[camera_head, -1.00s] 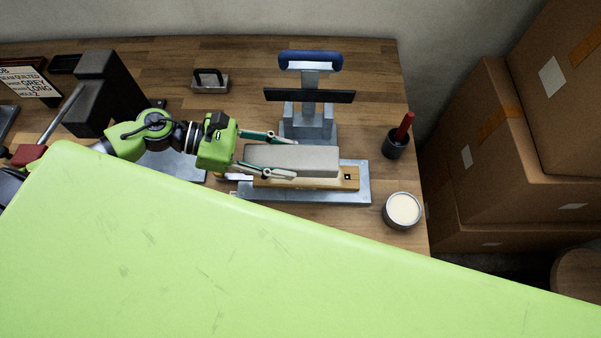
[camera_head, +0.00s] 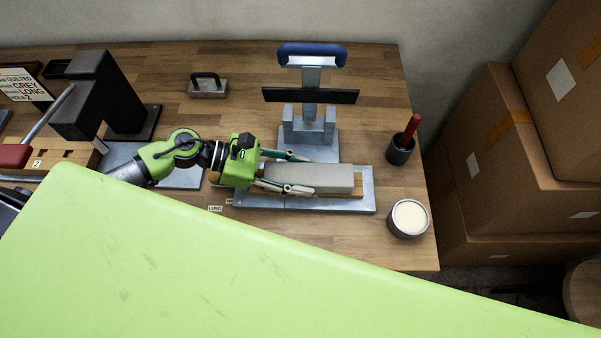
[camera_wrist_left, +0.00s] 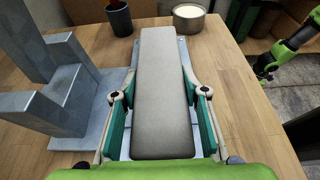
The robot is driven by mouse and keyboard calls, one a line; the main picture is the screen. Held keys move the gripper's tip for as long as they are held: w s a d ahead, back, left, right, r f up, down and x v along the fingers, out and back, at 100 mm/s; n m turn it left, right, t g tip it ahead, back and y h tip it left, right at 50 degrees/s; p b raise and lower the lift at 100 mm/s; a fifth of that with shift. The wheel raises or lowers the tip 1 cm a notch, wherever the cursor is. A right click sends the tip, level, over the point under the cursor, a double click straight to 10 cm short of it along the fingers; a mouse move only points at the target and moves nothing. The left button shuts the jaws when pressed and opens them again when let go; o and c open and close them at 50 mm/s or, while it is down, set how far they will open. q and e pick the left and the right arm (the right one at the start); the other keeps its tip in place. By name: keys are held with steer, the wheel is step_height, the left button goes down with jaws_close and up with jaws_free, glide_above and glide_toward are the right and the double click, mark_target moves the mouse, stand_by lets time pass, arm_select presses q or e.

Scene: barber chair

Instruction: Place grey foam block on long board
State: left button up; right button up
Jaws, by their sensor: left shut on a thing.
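The grey foam block (camera_head: 325,177) is a long, light grey bar above the long wooden board (camera_head: 358,190) on a metal base plate (camera_head: 366,203). My left gripper (camera_head: 298,173) has its fingers along both long sides of the block near its left end. In the left wrist view, the block (camera_wrist_left: 163,85) lies lengthwise between the green-padded fingers of the gripper (camera_wrist_left: 162,115). The block covers most of the board, and I cannot tell whether it rests on it fully. My right gripper is not in the head view; a green arm part (camera_wrist_left: 295,45) shows at the right of the wrist view.
A metal press stand (camera_head: 310,125) with a blue handle stands just behind the board. A cream-filled tin (camera_head: 408,218) and a dark cup with a red-handled brush (camera_head: 401,150) stand to the right. A large green surface (camera_head: 200,260) covers the foreground. Boxes stand at the right.

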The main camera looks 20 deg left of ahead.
arm_select(q)
steer(key=o, duration=1.1)
steer(key=shift+f, duration=0.1)
steer(key=shift+a, duration=0.3)
steer(key=v, duration=0.7)
steer(key=shift+r, duration=0.25)
